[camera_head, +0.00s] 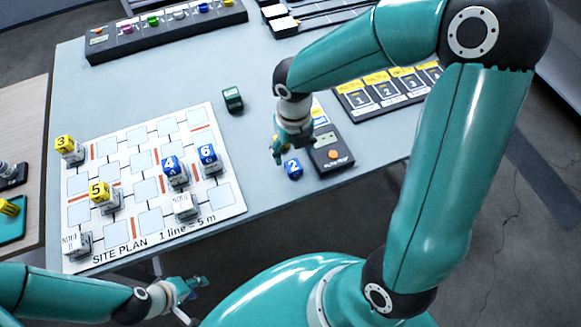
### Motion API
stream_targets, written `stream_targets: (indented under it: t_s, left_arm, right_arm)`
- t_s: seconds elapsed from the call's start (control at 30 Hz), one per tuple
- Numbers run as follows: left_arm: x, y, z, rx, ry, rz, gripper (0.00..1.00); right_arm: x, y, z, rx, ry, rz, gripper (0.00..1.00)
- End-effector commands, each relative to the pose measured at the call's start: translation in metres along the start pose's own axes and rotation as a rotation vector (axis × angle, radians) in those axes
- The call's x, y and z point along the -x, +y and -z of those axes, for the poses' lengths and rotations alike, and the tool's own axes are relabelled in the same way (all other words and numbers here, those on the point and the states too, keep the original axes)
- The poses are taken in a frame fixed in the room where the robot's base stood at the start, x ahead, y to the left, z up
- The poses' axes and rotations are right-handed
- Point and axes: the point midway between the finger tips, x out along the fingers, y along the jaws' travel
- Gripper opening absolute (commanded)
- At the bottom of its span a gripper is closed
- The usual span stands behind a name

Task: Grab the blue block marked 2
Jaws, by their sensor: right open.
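The blue block marked 2 (294,169) sits on the grey table near its front edge, just left of a dark device. My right gripper (284,151) is open and points down just behind and above this block. The block's top and front faces show, and no finger is seen closed around it. My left gripper (190,296) is low in the picture, off the table's front edge, with its fingers apart and empty.
The dark device (331,155) with an orange button stands close right of the block. A dark green block (233,99) is farther back. The white site plan board (140,222) at left holds several numbered blocks. A numbered tray (392,101) lies back right.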

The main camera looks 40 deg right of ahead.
Motion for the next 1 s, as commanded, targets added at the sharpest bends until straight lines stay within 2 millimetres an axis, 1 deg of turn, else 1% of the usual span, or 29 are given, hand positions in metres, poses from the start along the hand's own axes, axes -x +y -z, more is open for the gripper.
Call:
stream_targets:
  t_s: [0.03,0.1,0.37,0.63,0.73,0.97,1.0]
  left_arm:
    - [-0.002,-0.001,0.000,0.000,0.000,0.000,0.40]
    - [-0.003,-0.001,0.000,0.000,0.000,0.000,0.40]
    - [-0.004,-0.002,0.000,0.000,0.000,0.000,0.40]
    - [-0.009,-0.003,0.000,0.000,0.000,0.000,0.40]
    - [-0.010,-0.004,0.000,0.000,0.001,0.000,0.40]
    - [-0.010,-0.004,0.000,0.000,0.000,0.000,0.40]
    - [-0.010,-0.004,0.000,0.000,0.000,0.000,0.40]
  right_arm:
    - [-0.010,-0.001,0.001,-0.001,0.005,0.002,0.69]
    - [-0.018,-0.001,0.000,-0.002,0.002,0.001,0.69]
    - [-0.034,-0.002,0.000,-0.003,0.002,0.000,0.69]
    - [-0.071,-0.003,-0.002,-0.004,0.003,0.000,0.69]
    - [-0.077,-0.002,-0.003,-0.004,0.001,-0.001,0.69]
    - [-0.077,-0.002,-0.003,-0.004,0.000,-0.001,0.69]
    - [-0.077,-0.003,-0.003,-0.004,0.000,-0.001,0.62]
